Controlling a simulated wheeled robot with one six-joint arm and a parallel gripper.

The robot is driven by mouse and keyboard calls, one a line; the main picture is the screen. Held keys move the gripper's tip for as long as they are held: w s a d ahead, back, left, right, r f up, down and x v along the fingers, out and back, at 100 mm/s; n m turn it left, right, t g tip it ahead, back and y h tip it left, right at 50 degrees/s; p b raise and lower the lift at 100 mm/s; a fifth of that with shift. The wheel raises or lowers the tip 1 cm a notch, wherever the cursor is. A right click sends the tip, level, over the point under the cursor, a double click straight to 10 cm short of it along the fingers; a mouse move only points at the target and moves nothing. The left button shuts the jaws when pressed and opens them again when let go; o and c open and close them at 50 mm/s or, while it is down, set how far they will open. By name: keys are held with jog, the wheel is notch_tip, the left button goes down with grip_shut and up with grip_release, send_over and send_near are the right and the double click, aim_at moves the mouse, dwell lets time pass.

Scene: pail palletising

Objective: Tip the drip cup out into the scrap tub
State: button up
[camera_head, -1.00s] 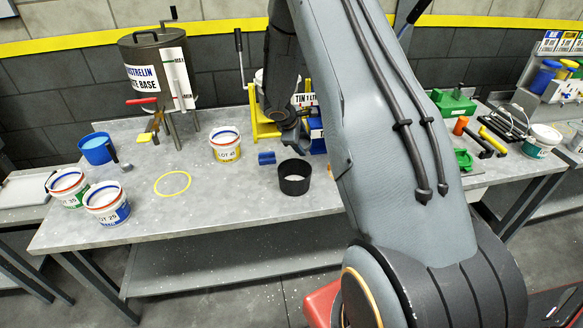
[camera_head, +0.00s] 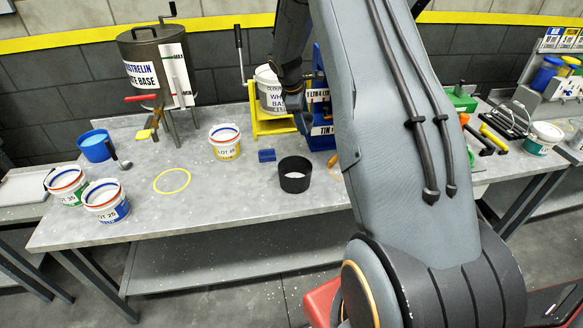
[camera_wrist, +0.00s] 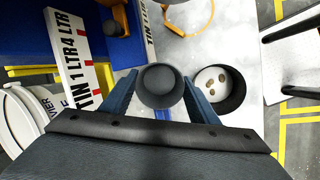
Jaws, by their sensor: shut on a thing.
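My gripper (camera_wrist: 160,98) is shut on a small dark grey cup, the drip cup (camera_wrist: 161,84), held between its two blue-grey fingers in the wrist view. I cannot make out what is in the cup. The black round tub (camera_head: 295,182), which I take for the scrap tub, stands open on the bench. In the wrist view it shows just right of the cup (camera_wrist: 238,100), with a pale floor and several brown spots inside. In the head view my gripper (camera_head: 300,118) is small and dark, above and behind the tub, and the cup cannot be made out there.
A blue rack (camera_head: 319,138) with tin labels and a white pail (camera_head: 269,92) on a yellow stand are close behind my gripper. A small blue block (camera_head: 267,155) lies left of the tub. A LOT pail (camera_head: 225,143) stands further left. The bench front near the yellow ring (camera_head: 172,181) is clear.

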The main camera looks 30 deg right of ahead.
aim_at(308, 113)
jog(key=shift+g+y, duration=0.6)
jog(key=shift+g, duration=0.1)
jog(key=r, duration=0.2)
jog(key=w+r, duration=0.1)
jog(key=r, duration=0.1)
jog(key=d+r, duration=0.1)
jog(key=r, duration=0.1)
jog(key=shift+w+d, duration=0.1)
jog(key=shift+w, duration=0.1)
jog(key=shift+w+d+r+g+y, duration=0.3)
jog(key=shift+w+d+g+y, duration=0.2)
jog(key=shift+w+y, duration=0.1)
jog(key=shift+r+b, duration=0.1)
jog(key=shift+b, duration=0.2)
